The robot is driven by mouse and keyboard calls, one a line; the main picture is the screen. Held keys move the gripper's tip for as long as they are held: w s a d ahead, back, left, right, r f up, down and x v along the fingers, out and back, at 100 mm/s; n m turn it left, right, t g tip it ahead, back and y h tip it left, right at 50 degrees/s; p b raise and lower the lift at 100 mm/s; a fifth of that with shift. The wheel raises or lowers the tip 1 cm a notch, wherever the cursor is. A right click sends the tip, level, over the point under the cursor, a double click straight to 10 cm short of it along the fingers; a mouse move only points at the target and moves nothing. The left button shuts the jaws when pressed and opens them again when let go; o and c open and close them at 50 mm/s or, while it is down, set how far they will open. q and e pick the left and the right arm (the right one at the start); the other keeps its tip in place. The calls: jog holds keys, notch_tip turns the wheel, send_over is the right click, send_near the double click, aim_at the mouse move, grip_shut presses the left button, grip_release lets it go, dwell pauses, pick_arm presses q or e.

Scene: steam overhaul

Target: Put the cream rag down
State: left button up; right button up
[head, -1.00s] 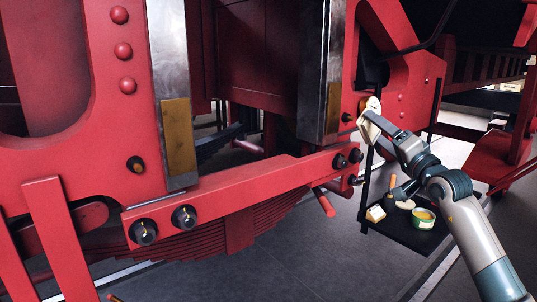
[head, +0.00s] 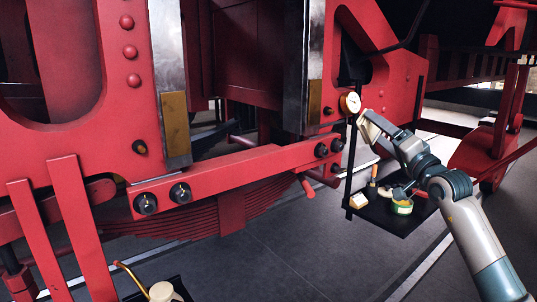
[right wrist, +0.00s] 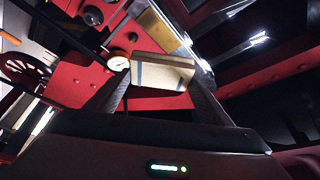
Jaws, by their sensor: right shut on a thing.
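The cream rag (head: 367,129) is a small folded pad. My right gripper (head: 377,124) is shut on it and holds it in the air, just right of and below a round white-faced gauge (head: 350,102) on the red frame. In the right wrist view the rag (right wrist: 163,75) is between the two fingers, pale with blue stripes, and the gauge (right wrist: 118,62) shows beside it. A black tray (head: 385,222) is below the gripper. My left gripper is not in view.
On the tray are a green and yellow tin (head: 402,205), a cream block (head: 357,200) and a wooden-handled tool (head: 374,172). A cream can with an orange spout (head: 161,292) stands at the bottom edge. Red framework (head: 230,170) fills the left.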

aim_at(371, 140)
jog(key=shift+s+f, duration=0.4)
jog(key=shift+s, duration=0.15)
jog(key=f, duration=0.2)
jog(key=shift+a+f, duration=0.35)
jog(key=shift+f, duration=0.05)
jog(key=s+a+f+n+g+y, duration=0.1)
jog(key=s+a+f, duration=0.2)
jog(key=s+f, duration=0.85)
jog(key=s+a+f+y, duration=0.1)
jog(key=s+a+f, duration=0.3)
jog(key=s+f, duration=0.75)
jog(key=s+a+f+y, duration=0.1)
jog(key=s+f, duration=0.4)
jog(key=s, duration=0.4)
jog(key=shift+s+a+n, duration=0.25)
jog(key=shift+s+n, duration=0.05)
jog(key=shift+s, duration=0.1)
jog(key=shift+w, duration=0.1)
